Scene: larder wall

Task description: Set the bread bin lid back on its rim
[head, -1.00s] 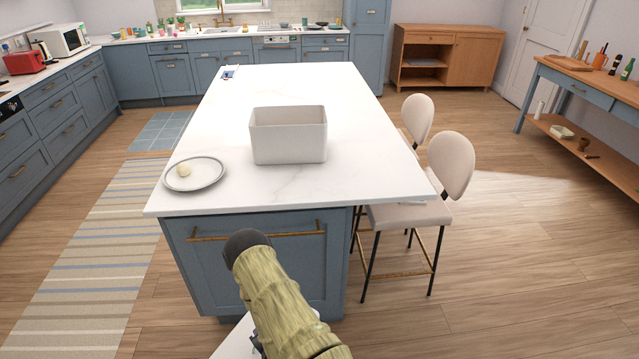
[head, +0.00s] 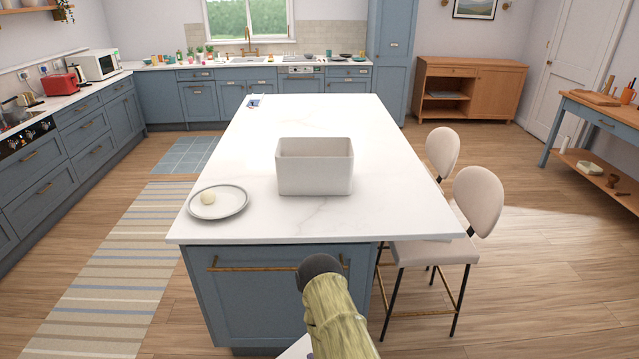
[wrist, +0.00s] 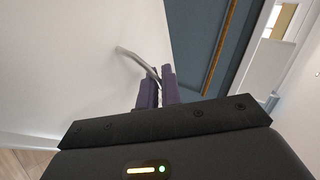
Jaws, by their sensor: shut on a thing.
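The bread bin (head: 315,178) is a white rectangular box with an open top. It stands upright on the near half of the white island top (head: 240,150). In the wrist view my gripper (wrist: 157,88) is shut on a curved metal handle (wrist: 135,57), which joins a broad white panel (wrist: 65,65), seemingly the bread bin lid. A white corner of it shows low in the head view (head: 297,349), below the island's near edge and beside my arm. My arm hides most of it, and my fingers are hidden in the head view.
A grey plate (head: 232,205) with a small pale round thing (head: 208,198) lies left of the bin, near the island's front edge. Two stools (head: 478,200) stand along the right side. The island top behind the bin is mostly clear.

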